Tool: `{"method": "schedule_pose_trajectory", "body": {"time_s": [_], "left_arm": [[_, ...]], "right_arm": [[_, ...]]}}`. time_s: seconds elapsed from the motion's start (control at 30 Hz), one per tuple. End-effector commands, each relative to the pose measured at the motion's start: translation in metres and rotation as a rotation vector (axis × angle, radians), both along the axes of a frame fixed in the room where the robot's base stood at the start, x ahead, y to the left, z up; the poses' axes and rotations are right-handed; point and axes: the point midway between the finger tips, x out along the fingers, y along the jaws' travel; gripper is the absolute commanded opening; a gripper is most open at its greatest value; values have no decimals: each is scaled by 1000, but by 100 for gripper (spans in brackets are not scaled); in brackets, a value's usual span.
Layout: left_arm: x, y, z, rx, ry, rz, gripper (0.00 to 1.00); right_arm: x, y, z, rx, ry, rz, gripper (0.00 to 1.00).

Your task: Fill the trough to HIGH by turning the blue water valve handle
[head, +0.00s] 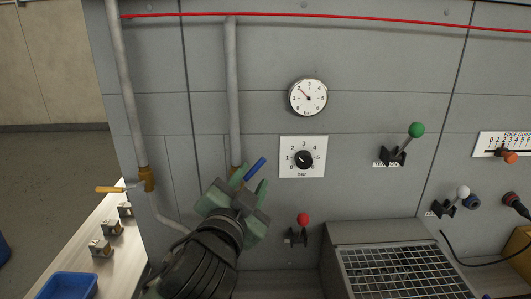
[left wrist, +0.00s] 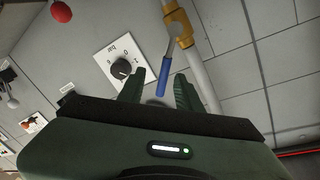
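The blue valve handle (head: 256,168) sticks out up and to the right from a brass valve (head: 236,174) on a vertical grey pipe. It also shows in the left wrist view (left wrist: 163,78), with its brass fitting (left wrist: 178,28) above. My left gripper (head: 241,187) is just below the handle, with green fingers apart. In the left wrist view the handle's blue end lies between the open fingers (left wrist: 160,88), with gaps on both sides. I cannot make out a trough or a HIGH mark for certain. My right gripper is not in view.
A round gauge (head: 308,97) and a knob dial (head: 302,158) are right of the pipe. A red-knobbed lever (head: 302,220) and a mesh-topped metal box (head: 400,270) are lower right. An orange-handled valve (head: 112,189) and a bench with a blue tray (head: 68,286) are left.

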Motion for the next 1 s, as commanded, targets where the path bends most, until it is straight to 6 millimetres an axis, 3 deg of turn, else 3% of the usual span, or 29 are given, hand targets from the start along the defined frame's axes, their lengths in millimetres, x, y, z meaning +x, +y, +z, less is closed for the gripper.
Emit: {"method": "schedule_pose_trajectory", "body": {"time_s": [0.17,0.6,0.93,0.97,1.0], "left_arm": [[11,-6,9,11,-21,-4,35],[70,-21,8,8,-19,-4,35],[75,-22,6,7,-19,-5,35],[75,-22,6,7,-19,-5,32],[75,-22,6,7,-19,-5,21]], "right_arm": [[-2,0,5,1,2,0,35],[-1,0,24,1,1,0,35],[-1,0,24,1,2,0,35],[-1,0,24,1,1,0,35],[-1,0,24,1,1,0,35]]}}
